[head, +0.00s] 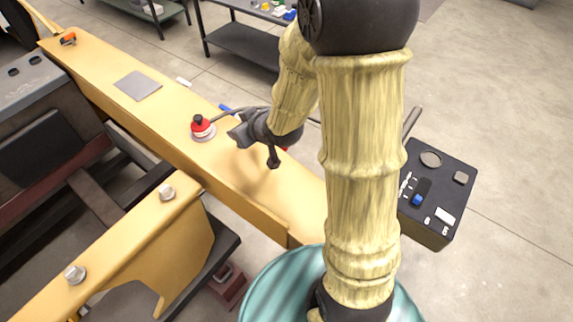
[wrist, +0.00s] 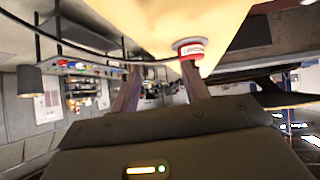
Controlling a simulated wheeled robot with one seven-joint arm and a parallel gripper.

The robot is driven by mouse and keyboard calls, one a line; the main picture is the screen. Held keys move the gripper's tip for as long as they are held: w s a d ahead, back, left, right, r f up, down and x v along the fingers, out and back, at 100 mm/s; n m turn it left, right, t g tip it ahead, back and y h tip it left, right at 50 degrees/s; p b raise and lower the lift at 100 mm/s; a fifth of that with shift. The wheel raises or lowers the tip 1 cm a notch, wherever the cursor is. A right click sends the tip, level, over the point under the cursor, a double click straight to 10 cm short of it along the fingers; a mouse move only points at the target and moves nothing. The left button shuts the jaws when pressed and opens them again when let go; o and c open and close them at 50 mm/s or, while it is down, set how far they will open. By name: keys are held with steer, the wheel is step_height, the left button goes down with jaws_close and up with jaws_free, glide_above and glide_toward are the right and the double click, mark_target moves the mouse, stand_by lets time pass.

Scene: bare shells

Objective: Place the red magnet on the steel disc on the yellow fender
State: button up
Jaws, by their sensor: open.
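The red magnet (head: 203,128) has a black knob and stands upright on the yellow fender (head: 165,108). The grey steel disc (head: 205,137) shows as a rim under it, and the magnet appears to sit on the disc. A dark cable runs from the magnet to the right, behind my gripper. In the wrist view the red magnet (wrist: 191,52) hangs upside down in the picture near the right fingertip, with the disc (wrist: 186,42) between it and the fender. My gripper (head: 256,148) is open and empty, right of the magnet and apart from it in the head view.
A grey square plate (head: 138,85), a white stick (head: 183,81) and an orange item (head: 68,38) lie farther along the fender. A dark cart (head: 436,190) with small items stands at right. Another yellow part with bolts (head: 167,192) is at lower left.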

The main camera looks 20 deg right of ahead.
steer(key=s+d+m+g+h, duration=0.2)
steer(key=s+d+g, duration=0.1)
steer(key=s, duration=0.5)
steer(key=s+d+m+g+h, duration=0.1)
steer(key=s+d+m+g, duration=0.2)
steer(key=s, duration=0.5)
steer(key=shift+s+d+g+h, duration=0.3)
steer(key=shift+d+g+h, duration=0.15)
steer(key=shift+g, duration=0.15)
steer(key=shift+f, duration=0.1)
steer(key=shift+c, duration=1.1)
